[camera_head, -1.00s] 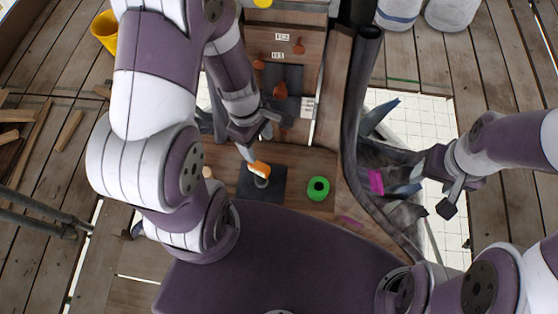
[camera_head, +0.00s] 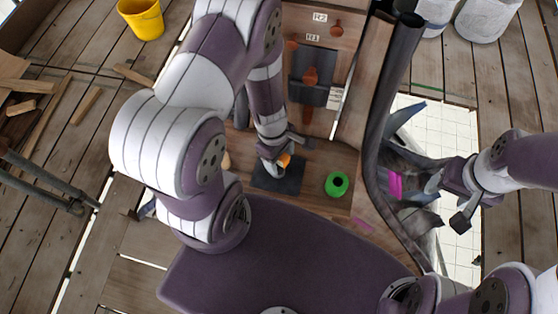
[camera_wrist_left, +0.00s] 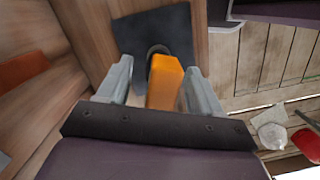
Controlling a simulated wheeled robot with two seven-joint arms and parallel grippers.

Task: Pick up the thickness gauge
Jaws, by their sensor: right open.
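The orange thing that I take to be the thickness gauge (camera_head: 285,160) stands over a dark square pad (camera_head: 280,180) on the wooden bench. My left gripper (camera_head: 276,162) is down around it and hides most of it in the head view. In the left wrist view, the orange gauge (camera_wrist_left: 165,82) sits between the two grey fingers of my left gripper (camera_wrist_left: 157,72). The fingers are open, with a visible gap on the left side and almost none on the right. My right gripper (camera_head: 446,205) is open and empty at the right.
A green ring (camera_head: 337,184) lies on the bench right of the pad. A magenta piece (camera_head: 396,185) lies in the dark grey pouch near my right gripper. An upright wooden board (camera_head: 319,35) with tool shapes stands behind. A yellow bucket (camera_head: 142,18) is far left.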

